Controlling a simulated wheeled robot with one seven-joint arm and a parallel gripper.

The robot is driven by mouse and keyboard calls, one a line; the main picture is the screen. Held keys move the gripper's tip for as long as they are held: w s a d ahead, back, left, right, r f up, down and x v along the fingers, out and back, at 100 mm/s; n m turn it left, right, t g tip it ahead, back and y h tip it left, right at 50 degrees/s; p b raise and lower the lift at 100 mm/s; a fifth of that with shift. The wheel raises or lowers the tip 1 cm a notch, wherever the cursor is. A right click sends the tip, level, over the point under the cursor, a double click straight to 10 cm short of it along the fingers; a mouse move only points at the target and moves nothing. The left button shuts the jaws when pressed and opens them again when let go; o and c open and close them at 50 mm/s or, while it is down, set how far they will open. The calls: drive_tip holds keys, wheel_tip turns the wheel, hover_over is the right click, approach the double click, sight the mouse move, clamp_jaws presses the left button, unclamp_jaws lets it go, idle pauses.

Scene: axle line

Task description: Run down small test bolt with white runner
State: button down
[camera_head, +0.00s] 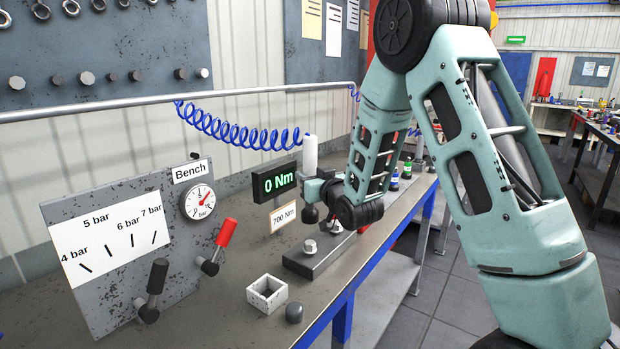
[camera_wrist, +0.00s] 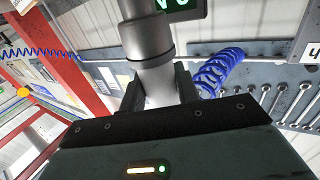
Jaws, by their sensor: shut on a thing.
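The white runner (camera_head: 309,152) stands upright in my gripper (camera_head: 314,187), its blue coiled hose leading off left at the top. Its dark lower end (camera_head: 310,214) points down above a small bolt (camera_head: 310,246) on the grey test bar (camera_head: 318,262), with a gap between them. A second bolt (camera_head: 336,226) sits further along the bar. In the wrist view my gripper (camera_wrist: 160,82) is shut on the runner (camera_wrist: 148,42), one dark finger on each side. The finger contact is small and partly hidden in the head view.
The 0 Nm display (camera_head: 274,182) and the 700 Nm label (camera_head: 283,217) stand close behind the runner. The bench panel (camera_head: 126,243) with gauge and levers is at left. A white open box (camera_head: 267,293) and a dark cap (camera_head: 294,312) sit near the bench's front edge.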

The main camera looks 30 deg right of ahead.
sight(314, 214)
wheel_tip(314, 214, down, 5)
drive_tip(key=b, duration=0.6)
drive_tip(key=shift+f, duration=0.15)
drive_tip(key=shift+f+b, duration=2.35)
drive_tip(key=shift+b, duration=0.2)
idle(2.2)
drive_tip(key=shift+r+p, duration=1.8)
drive_tip(key=shift+r, duration=1.8)
